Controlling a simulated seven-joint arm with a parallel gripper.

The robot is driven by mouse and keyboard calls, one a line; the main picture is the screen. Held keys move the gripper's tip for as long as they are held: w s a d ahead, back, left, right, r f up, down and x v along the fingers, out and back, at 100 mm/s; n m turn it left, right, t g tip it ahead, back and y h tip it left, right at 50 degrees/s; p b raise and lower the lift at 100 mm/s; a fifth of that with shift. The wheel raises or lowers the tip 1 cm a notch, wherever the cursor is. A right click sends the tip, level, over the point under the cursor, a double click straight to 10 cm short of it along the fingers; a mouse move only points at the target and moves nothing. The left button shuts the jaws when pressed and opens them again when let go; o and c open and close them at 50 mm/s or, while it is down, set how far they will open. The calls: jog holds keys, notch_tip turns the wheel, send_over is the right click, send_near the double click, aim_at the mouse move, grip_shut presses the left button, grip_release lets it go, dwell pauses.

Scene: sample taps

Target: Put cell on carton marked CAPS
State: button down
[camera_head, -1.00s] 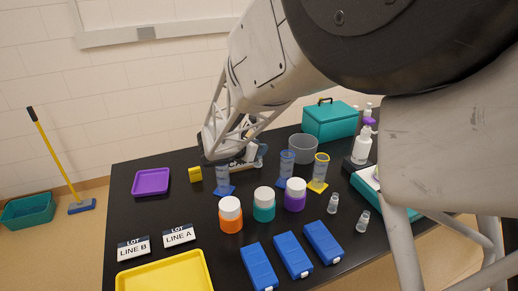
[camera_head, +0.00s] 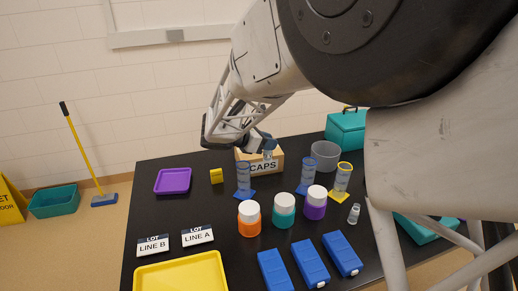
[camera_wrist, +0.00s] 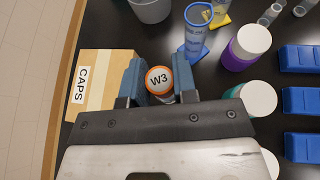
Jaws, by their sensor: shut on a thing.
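The cell is a small round piece with a white top marked W3 and an orange rim, seen in the wrist view (camera_wrist: 159,79). My gripper (camera_head: 267,146) is shut on it, with a blue finger on either side, also in the wrist view (camera_wrist: 159,82). The cardboard carton marked CAPS (camera_head: 264,169) stands at the back middle of the table. It also shows in the wrist view (camera_wrist: 103,72), to the left of the cell. In the head view the cell overlaps the carton's upper front. My gripper partly hides the carton's top.
A blue-based cylinder (camera_head: 243,178) stands in front of the carton and a grey tub (camera_head: 325,155) to its right. Capped jars, orange (camera_head: 249,222), teal (camera_head: 284,213) and purple (camera_head: 315,205), stand nearer. A yellow block (camera_head: 216,176) and purple tray (camera_head: 173,181) lie left.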

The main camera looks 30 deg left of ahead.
jog(key=shift+w+a, duration=0.1)
dwell(0.3)
jog(key=w+a+f, duration=0.1)
jog(key=w+a, duration=0.9)
jog(key=w, duration=0.2)
jog(key=shift+f, duration=0.25)
jog(key=shift+w, duration=0.1)
jog(key=shift+f, duration=1.75)
jog(key=shift+f, duration=0.15)
jog(key=c, duration=0.9)
grip_release()
